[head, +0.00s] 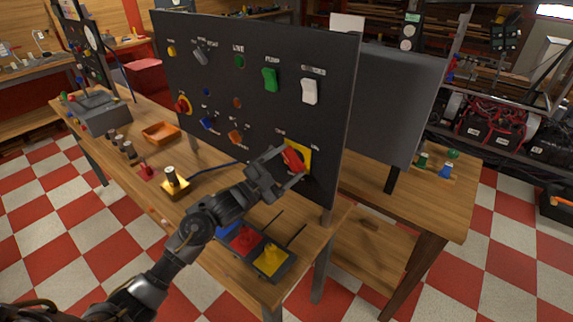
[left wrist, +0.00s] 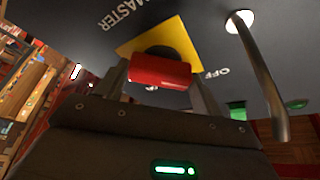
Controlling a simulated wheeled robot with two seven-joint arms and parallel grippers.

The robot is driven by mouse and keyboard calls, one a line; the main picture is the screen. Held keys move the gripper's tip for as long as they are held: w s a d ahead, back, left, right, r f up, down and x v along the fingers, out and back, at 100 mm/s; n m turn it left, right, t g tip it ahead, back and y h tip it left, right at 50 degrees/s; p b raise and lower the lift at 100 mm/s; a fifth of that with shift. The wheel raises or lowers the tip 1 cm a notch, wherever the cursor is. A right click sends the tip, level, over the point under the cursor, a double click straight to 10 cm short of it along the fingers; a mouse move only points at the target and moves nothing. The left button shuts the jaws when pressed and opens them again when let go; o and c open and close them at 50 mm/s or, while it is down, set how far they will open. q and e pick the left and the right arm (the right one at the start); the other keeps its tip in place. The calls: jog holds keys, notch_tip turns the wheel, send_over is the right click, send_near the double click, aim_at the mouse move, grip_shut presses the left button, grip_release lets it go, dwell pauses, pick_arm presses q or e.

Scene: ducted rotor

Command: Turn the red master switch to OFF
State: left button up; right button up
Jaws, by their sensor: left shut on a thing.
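The red master switch (head: 293,158) is a red handle on a yellow plate (head: 304,152), low on the right side of the black upright panel. My left gripper (head: 284,170) reaches it from the front and is shut on the red handle. In the left wrist view, the red handle (left wrist: 160,70) lies between the two fingers of my gripper (left wrist: 163,84), in front of the yellow plate (left wrist: 185,42). The word MASTER shows at upper left of the plate and OFF to its right. My fingers partly hide the handle and plate. My right gripper is not in view.
The black panel (head: 225,125) also bears a green rocker (head: 270,79), a white rocker (head: 309,91) and several knobs. A metal bar (left wrist: 262,75) stands out close to the right finger. A tray of coloured blocks (head: 270,259) sits on the wooden bench below my arm.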

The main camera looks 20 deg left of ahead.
pick_arm(q)
jog(key=o, duration=1)
jog(key=shift+c, duration=0.2)
jog(key=b+v, duration=0.3)
jog(key=v, duration=0.8)
jog(key=shift+d, duration=0.1)
